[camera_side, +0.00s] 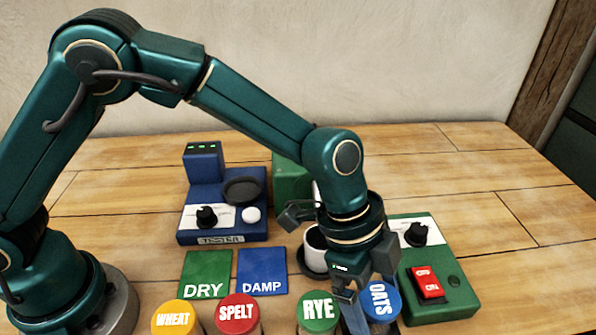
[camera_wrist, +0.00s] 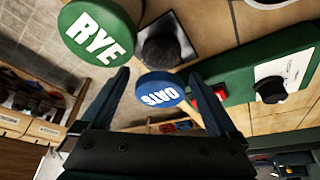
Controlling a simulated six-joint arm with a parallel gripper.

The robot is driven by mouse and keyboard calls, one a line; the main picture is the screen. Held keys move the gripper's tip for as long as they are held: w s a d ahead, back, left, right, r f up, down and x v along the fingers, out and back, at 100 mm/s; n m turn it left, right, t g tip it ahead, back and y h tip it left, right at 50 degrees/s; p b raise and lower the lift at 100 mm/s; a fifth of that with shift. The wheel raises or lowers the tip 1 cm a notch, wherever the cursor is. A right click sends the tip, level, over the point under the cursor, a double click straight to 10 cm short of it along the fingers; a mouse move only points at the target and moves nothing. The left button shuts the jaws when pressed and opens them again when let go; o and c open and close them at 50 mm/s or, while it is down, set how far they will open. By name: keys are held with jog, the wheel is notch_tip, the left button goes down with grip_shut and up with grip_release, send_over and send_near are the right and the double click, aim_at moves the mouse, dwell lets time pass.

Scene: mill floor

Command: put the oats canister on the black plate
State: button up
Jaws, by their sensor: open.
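The oats canister (camera_side: 380,300) has a blue lid with white letters and stands at the front right of the wooden table. Its lid also shows in the wrist view (camera_wrist: 160,90), between my two fingers. My gripper (camera_side: 364,285) is open, pointing down at the oats canister, with one finger just left of the lid in the side view. I cannot tell whether the fingers touch it. The black plate (camera_side: 242,190) is a dark round dish on the blue tester, at the back left of the canister; nothing rests on it.
Canisters marked rye (camera_side: 318,312), spelt (camera_side: 237,312) and wheat (camera_side: 173,318) stand to the left. A green control box (camera_side: 440,290) with a red switch is close on the right. A white cup (camera_side: 314,254) stands behind my gripper. Dry (camera_side: 207,273) and damp (camera_side: 262,271) mats lie flat.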

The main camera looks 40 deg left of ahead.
jog(key=v, duration=1.2)
jog(key=s+a+r+n+t+y, duration=0.1)
jog(key=a+r+n, duration=0.1)
jog(key=a+n, duration=0.3)
jog(key=s+a+r+n+t, duration=0.2)
jog(key=a, duration=0.4)
jog(key=s+a+f+n+t+y, duration=0.2)
jog(key=s+a+f+n+y, duration=0.1)
jog(key=s+a+n, duration=0.4)
jog(key=a+n, duration=0.2)
jog(key=a, duration=0.2)
jog(key=shift+n, duration=0.4)
